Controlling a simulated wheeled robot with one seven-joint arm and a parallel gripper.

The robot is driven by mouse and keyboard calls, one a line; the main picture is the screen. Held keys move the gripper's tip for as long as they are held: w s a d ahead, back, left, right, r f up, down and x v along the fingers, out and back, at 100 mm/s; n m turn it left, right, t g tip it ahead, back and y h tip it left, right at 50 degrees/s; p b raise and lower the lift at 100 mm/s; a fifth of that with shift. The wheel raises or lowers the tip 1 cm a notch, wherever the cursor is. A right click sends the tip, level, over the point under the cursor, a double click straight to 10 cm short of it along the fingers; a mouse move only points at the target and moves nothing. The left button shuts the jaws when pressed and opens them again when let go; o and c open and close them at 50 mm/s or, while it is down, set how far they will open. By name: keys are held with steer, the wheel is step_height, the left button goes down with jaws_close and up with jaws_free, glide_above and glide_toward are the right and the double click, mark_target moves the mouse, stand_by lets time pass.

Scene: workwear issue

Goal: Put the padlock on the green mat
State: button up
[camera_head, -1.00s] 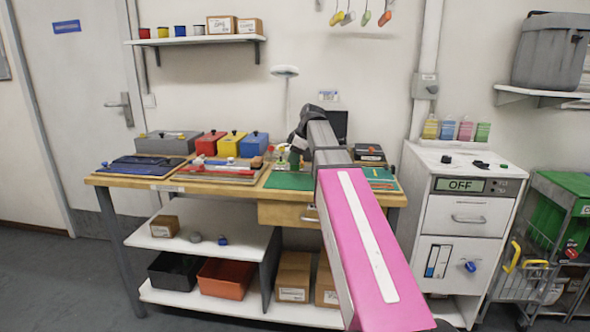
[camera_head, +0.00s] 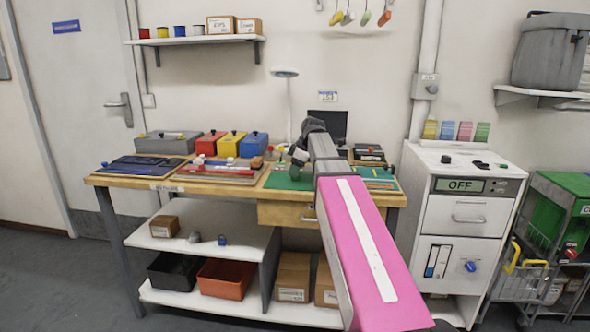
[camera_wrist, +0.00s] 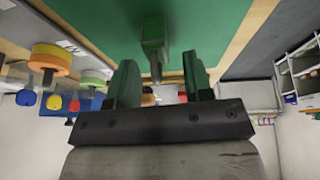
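The green mat (camera_head: 280,182) lies on the workbench, partly hidden by my arm; it fills the top of the wrist view (camera_wrist: 95,20). My gripper (camera_wrist: 160,82) is low over the mat, its two dark fingers apart. A small green block-like thing with a thin grey stem (camera_wrist: 153,32) shows beyond the fingertips, against the mat; I cannot tell whether it is a padlock or whether it touches the mat. In the head view my gripper (camera_head: 296,160) is small and partly hidden by the arm. A small blue thing (camera_head: 222,240), possibly a padlock, is on the shelf below.
Red (camera_head: 209,143), yellow (camera_head: 229,145) and blue (camera_head: 253,145) boxes stand at the bench's back left. A tray of tools (camera_head: 220,178) lies left of the mat. A lamp (camera_head: 284,72) and a dark screen (camera_head: 335,122) stand behind. A white cabinet (camera_head: 462,220) is at right.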

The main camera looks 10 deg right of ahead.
steer(key=v, duration=1.2)
steer(key=shift+r, duration=0.15)
steer(key=shift+s, duration=0.1)
